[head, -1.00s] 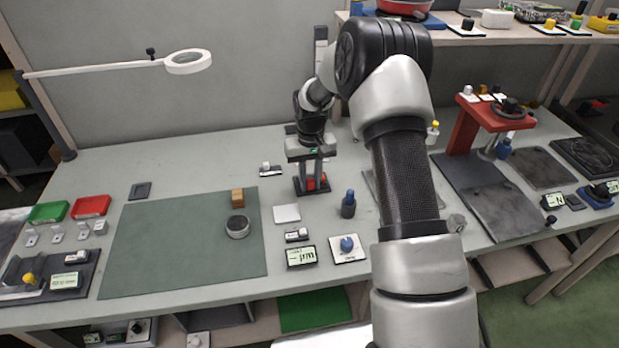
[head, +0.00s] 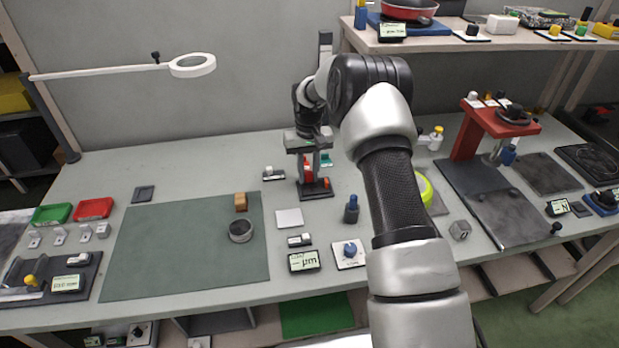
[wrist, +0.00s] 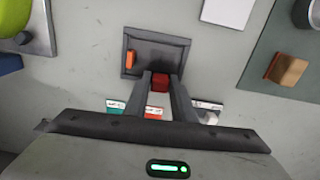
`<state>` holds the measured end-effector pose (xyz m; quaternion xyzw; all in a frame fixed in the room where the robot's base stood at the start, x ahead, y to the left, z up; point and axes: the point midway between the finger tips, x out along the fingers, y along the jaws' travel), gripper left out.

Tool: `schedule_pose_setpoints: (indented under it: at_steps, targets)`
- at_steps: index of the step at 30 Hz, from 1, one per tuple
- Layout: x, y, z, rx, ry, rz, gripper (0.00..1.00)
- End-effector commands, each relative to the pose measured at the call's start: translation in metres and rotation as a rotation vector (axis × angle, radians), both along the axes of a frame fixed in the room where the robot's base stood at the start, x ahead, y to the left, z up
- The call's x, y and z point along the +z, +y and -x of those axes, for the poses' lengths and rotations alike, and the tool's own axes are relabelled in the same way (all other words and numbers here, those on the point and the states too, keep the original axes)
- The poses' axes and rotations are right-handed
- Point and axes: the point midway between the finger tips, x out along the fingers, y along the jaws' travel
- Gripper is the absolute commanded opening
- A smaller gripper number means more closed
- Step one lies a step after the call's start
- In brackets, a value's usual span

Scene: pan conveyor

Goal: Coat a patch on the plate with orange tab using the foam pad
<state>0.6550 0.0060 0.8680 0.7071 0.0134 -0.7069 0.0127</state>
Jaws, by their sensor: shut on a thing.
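A small dark framed plate with an orange tab (wrist: 130,60) lies on the table in the wrist view; it also shows in the head view (head: 315,190). My gripper (head: 310,179) is upright over this plate. Its fingers are shut on a small red block (wrist: 160,82), close to the plate's near edge in the wrist view; whether they touch is unclear. A tan block (head: 240,201), possibly the foam pad, stands on the green mat; it shows again in the wrist view (wrist: 287,70).
A round dark tin (head: 240,231) sits on the green mat (head: 170,250). A pale square (head: 289,218), a blue-topped bottle (head: 351,210) and a blue knob (head: 349,249) stand nearby. Small tagged items (wrist: 207,107) lie beside the fingers. My arm hides part of the right side.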

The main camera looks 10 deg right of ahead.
Motion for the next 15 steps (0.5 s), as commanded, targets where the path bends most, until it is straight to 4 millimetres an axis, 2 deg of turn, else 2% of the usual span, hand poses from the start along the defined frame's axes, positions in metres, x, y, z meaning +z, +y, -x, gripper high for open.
schedule_pose_setpoints:
  at_steps: [8,15]
  targets:
    - [-0.001,0.000,-0.002,0.000,0.000,0.000,0.05]
    - [0.000,0.000,0.017,0.000,0.002,0.000,0.05]
